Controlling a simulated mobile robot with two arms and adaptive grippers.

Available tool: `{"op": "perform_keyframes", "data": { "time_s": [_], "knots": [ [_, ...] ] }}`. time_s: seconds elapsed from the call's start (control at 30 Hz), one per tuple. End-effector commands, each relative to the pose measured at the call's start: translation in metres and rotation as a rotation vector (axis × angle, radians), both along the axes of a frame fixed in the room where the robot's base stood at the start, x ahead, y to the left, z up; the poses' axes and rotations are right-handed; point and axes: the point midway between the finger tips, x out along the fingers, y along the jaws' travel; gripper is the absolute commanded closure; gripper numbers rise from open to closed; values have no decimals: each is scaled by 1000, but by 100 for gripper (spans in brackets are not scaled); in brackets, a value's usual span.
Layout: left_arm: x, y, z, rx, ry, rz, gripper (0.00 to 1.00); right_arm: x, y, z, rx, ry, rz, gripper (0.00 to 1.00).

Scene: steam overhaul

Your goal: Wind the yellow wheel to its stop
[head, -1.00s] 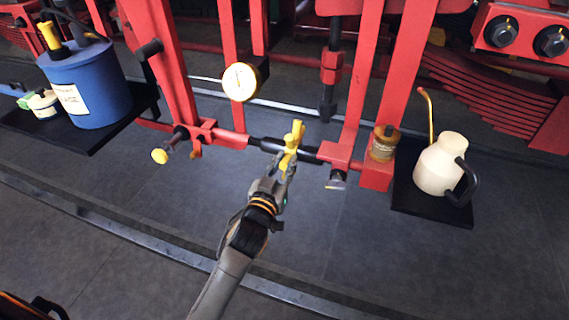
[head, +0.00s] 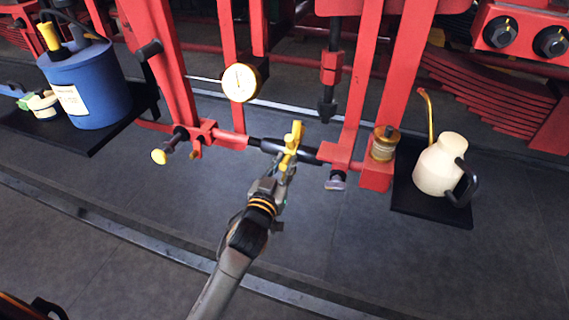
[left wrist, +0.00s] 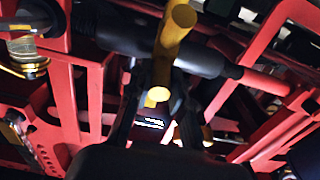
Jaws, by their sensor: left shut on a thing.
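The yellow wheel (head: 292,145) looks like a bar-shaped handle here, on a dark sleeve (head: 268,145) along the low horizontal rod between the red uprights. My left gripper (head: 284,172) reaches up from below and is shut on the wheel's lower part. In the left wrist view the yellow bar (left wrist: 175,35) rises in front of the dark sleeve (left wrist: 115,32), and a yellow end (left wrist: 157,97) shows between the dark fingers. The fingers hide part of the wheel. My right gripper is not in view.
A round dial gauge (head: 240,82) hangs above left of the wheel. A small glass cup (head: 384,147) and a cream oil can (head: 440,167) stand at right. A blue canister (head: 88,85) stands at left. Red uprights (head: 168,65) flank the rod. The floor in front is clear.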

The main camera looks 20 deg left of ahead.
Motion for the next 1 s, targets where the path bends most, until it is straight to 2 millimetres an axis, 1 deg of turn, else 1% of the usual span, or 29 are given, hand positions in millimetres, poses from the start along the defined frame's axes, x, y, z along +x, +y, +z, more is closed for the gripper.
{"op": "perform_keyframes", "data": {
  "time_s": [0.23,0.5,0.6,0.87,1.0],
  "knots": [
    [0,0,-4,-1,2,0,100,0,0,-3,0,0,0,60],
    [-1,0,-27,-1,10,0,100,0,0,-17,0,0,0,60],
    [-1,0,-32,-1,12,0,100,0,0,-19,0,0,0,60],
    [-1,0,-31,-1,14,0,100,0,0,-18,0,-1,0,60],
    [-1,0,-34,-1,14,1,100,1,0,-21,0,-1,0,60]
  ]
}}
